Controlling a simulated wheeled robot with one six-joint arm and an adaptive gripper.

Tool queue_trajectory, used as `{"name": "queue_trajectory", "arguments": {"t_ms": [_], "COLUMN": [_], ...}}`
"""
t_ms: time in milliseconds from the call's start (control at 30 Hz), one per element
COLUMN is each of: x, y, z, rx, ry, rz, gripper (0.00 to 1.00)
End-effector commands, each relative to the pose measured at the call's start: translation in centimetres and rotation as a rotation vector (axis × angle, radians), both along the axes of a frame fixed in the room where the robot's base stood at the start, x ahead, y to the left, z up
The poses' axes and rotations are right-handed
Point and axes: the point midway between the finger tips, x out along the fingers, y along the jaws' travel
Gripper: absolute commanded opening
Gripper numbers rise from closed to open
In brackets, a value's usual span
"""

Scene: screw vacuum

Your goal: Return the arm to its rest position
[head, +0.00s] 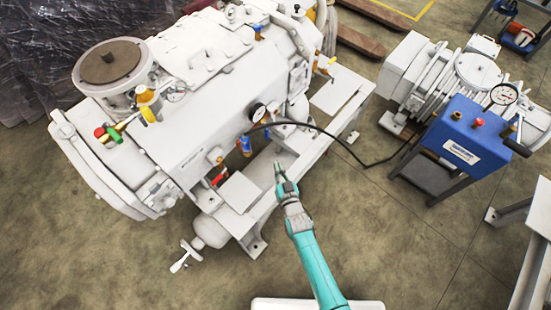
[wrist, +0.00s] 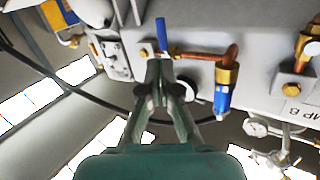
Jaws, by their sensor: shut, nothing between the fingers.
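My gripper (head: 281,174) is at the end of my teal arm, low beside the near side of the large white vacuum machine (head: 205,75) in the head view. The gripper is shut and empty. In the wrist view my gripper (wrist: 160,66) points at the machine's side. A blue lever (wrist: 162,34) shows just beyond the fingertips. I cannot tell whether the fingertips touch it. A copper pipe with a brass and blue valve (wrist: 223,88) is to the right of the fingers.
A blue control box (head: 465,138) on a stand is at right, with a black cable (head: 345,147) running to the machine. A second white machine (head: 440,80) is behind it. A white handle (head: 186,258) sticks out at lower left. The floor (head: 390,235) right of my arm is clear.

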Motion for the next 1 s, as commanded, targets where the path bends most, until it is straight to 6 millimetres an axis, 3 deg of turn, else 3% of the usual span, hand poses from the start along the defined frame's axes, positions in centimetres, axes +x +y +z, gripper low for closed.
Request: {"name": "queue_trajectory", "arguments": {"t_ms": [133,567,733,1000], "x": [-1.2,-2.2,-6.2,-15.6], "y": [-0.4,-1.0,-4.0,-9.8], "z": [0.0,-0.1,-0.2,1.6], "rx": [0.0,-0.003,-0.017,-0.051], "ry": [0.0,0.003,0.015,0.039], "rz": [0.0,-0.004,-0.029,-0.084], "gripper": [0.0,0.0,0.0,0.0]}}
